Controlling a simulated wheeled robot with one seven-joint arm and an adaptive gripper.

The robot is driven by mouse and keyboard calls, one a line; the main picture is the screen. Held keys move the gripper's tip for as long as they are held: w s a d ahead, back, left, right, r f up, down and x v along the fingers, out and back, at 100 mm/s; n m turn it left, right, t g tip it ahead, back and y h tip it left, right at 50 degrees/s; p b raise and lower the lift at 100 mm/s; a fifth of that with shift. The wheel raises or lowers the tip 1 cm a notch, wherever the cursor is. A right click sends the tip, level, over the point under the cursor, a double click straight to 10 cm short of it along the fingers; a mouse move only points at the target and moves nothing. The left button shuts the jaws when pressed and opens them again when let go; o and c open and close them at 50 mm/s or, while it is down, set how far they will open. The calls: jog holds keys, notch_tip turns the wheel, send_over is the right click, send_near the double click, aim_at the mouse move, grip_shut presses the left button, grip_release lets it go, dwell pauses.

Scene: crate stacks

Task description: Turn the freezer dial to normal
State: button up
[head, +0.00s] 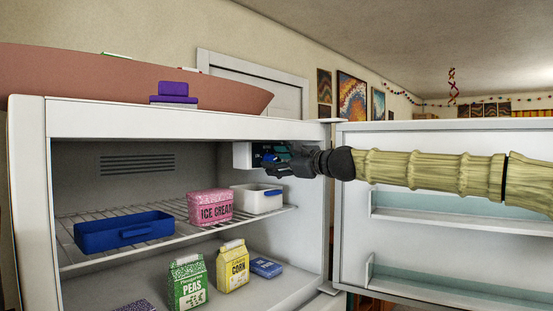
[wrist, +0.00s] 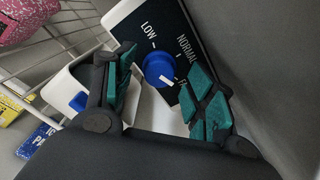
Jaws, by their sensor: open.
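The freezer dial (wrist: 155,66) is a round blue knob with a white pointer mark, set on a black panel (wrist: 189,32). White labels read LOW and NORMAL; a third label is mostly hidden behind a finger. The pointer mark is aimed to the lower right in the wrist view, past NORMAL toward the hidden label. My gripper (wrist: 162,72) is open, with its teal-padded fingers on either side of the dial in the picture; I cannot tell whether they touch it. In the head view my gripper (head: 270,162) covers most of the white control box (head: 242,156) and hides the dial.
The freezer's wire shelf (head: 170,222) holds a blue bin (head: 110,235), a pink ice cream box (head: 208,207) and a white bin (head: 254,202). Peas (head: 187,284) and corn (head: 233,268) cartons stand below. The open door (head: 350,210) is at the right, behind my arm.

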jog(key=shift+w+a, duration=0.1)
jog(key=c, duration=1.1)
jog(key=shift+o, duration=0.2)
jog(key=shift+f+n+b, duration=0.1)
jog(key=shift+n+b, duration=0.2)
jog(key=shift+b, duration=0.1)
jog(key=n+b, duration=0.2)
jog(key=shift+f+n+b, duration=0.1)
jog(key=shift+n+b, duration=0.3)
jog(key=n+b, duration=0.3)
jog(key=n, duration=0.1)
jog(key=shift+n+b, duration=0.3)
jog(key=n+b, duration=0.3)
jog(key=n, duration=0.2)
jog(key=shift+n+b, duration=0.3)
